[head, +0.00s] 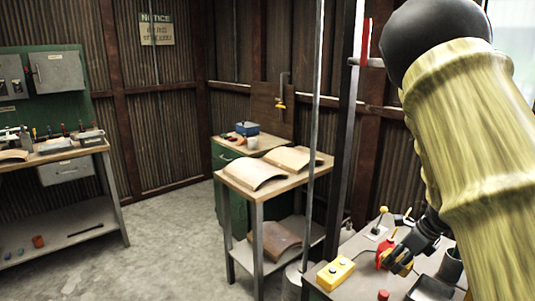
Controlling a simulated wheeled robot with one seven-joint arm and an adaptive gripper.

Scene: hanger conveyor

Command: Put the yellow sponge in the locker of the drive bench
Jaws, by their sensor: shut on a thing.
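My gripper (398,259) is low at the right, over the bench (318,290) that carries levers and a yellow button box. It is shut on a small yellow piece that looks like the yellow sponge (403,269), mostly hidden by the dark fingers. A red object (385,254) is right beside the fingers; I cannot tell whether they touch. My large arm link covers the right side of the view. No open locker shows; I cannot tell which bench is the drive bench.
The yellow button box (335,273) and levers (379,221) stand near the gripper. A post (345,130) rises behind. The floor (160,235) between is clear.

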